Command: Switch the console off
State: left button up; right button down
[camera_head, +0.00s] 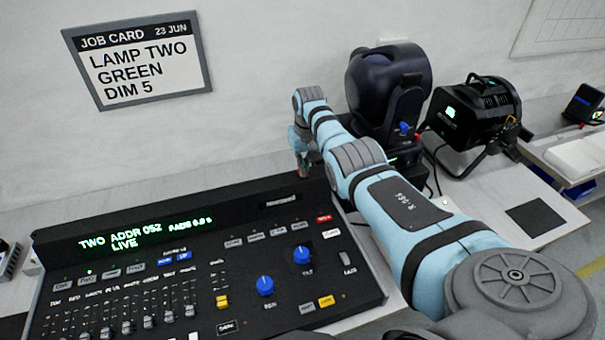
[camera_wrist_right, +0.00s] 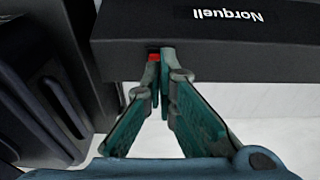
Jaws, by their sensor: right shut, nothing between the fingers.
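The black lighting console (camera_head: 190,208) lies on the worktop, and its display (camera_head: 145,233) is lit green with "TWO ADDR 052", "LIVE" and a fade time. My right arm reaches over the console's right end, and its gripper (camera_head: 304,165) points down behind the back edge. In the right wrist view this gripper (camera_wrist_right: 162,58) is shut and empty. Its fingertips are at a small red switch (camera_wrist_right: 154,56) on the console's rear face, below the "Norquell" lettering. The fingers partly cover the switch; whether they touch it I cannot tell. My left gripper is out of view.
A job card (camera_head: 140,60) on the wall reads lamp two, green, dim 5. A dark moving-head lamp (camera_head: 378,85) stands close behind my right arm. A black par can (camera_head: 478,112) stands to its right, with cables near. A dark square pad (camera_head: 536,217) lies on the worktop.

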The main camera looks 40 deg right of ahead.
jog(key=shift+f+b, duration=0.45)
jog(key=shift+f, duration=0.15)
notch_tip(320, 180, up, 7)
jog(key=p, duration=0.7)
jog(key=shift+r+p, duration=0.15)
jog(key=shift+p, duration=0.2)
jog(key=shift+f, duration=0.2)
